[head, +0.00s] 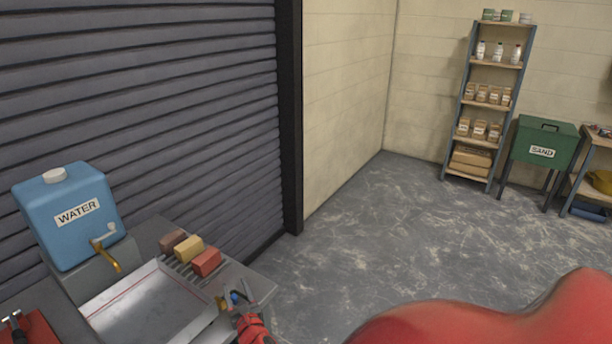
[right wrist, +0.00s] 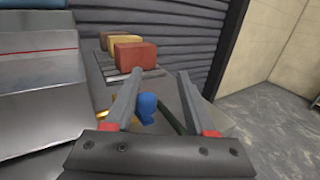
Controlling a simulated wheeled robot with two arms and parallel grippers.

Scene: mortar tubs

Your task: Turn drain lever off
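The drain lever shows as a blue knob (head: 234,296) beside a brass fitting (head: 221,303) at the right front edge of the metal sink (head: 150,305). In the right wrist view the blue knob (right wrist: 147,106) lies between the fingers, nearer the left one, and the brass part (right wrist: 120,118) is partly hidden behind that finger. My right gripper (head: 250,293) is open with its fingers spread around the knob's position; I see no finger clearly touching it. The right wrist view shows both fingers (right wrist: 160,75) apart.
A blue water tank (head: 70,225) with a brass tap (head: 107,258) stands behind the sink. Brown, yellow and red blocks (head: 206,262) sit on a ribbed ledge. A red item (head: 40,328) is at lower left. Shelves (head: 485,110) and a green sand bin (head: 543,143) stand far right.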

